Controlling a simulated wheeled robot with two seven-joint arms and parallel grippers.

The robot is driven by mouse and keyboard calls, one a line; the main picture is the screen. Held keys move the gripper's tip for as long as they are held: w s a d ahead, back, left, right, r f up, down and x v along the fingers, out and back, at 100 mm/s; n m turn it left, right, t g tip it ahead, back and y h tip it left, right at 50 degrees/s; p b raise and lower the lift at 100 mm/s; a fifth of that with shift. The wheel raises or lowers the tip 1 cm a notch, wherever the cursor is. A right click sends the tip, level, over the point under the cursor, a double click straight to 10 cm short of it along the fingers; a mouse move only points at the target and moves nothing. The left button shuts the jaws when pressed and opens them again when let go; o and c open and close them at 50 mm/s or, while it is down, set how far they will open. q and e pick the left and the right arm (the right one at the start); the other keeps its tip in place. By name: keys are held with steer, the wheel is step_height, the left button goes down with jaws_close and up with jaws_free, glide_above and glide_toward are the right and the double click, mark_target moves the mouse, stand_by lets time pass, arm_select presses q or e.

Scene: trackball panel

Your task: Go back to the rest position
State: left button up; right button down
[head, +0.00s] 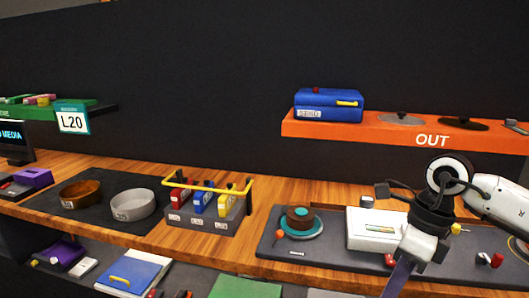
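My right arm comes in from the right edge. Its white and black wrist bends down in front of the grey trackball panel (345,262), and the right gripper (412,258) points down toward the bottom of the picture. A greyish-purple part extends below the gripper body to the bottom edge. I cannot tell whether it is a finger or a held thing, and whether the gripper is open or shut does not show. My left gripper is not in view.
The panel carries a round turntable-like part (301,222) and a white box (373,231). A crate with a yellow handle (207,207) and two bowls, brown (80,194) and grey (133,205), stand left on the wooden counter. An orange OUT shelf (385,133) holds a blue case (328,106).

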steer(key=s+a+f+g+y, duration=0.1)
steer(key=s+a+y, duration=0.25)
steer(key=a, duration=0.65)
steer(key=s+a+f+g+y, duration=0.1)
steer(key=s+a+y, duration=0.3)
steer(key=a, duration=0.6)
steer(key=w+a+r+m+t+y, duration=0.2)
steer(key=a+r+m+t+y, duration=0.4)
steer(key=m+y, duration=0.55)
steer(key=w+d+f+m+t+h, duration=0.2)
steer(key=d+f+m+t+h, duration=0.35)
steer(key=f+m, duration=0.4)
steer(key=w+d+f+m+t+h, duration=0.2)
steer(key=d+f+m+t+h, duration=0.4)
steer(key=m, duration=0.7)
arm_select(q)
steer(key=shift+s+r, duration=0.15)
arm_select(e)
steer(key=s+d+f+m+g+h, duration=0.3)
steer(key=s+d+f+m+h, duration=0.1)
steer(key=s+f, duration=0.5)
steer(key=s+d+f+m+g+h, duration=0.3)
steer(key=s+f+m, duration=0.3)
steer(key=s+f, duration=0.3)
step_height(320, 180, down, 4)
steer(key=shift+s+d+r+h, duration=0.15)
steer(key=shift+d+h, duration=0.2)
steer(key=shift+d, duration=0.4)
steer(key=shift+g, duration=0.25)
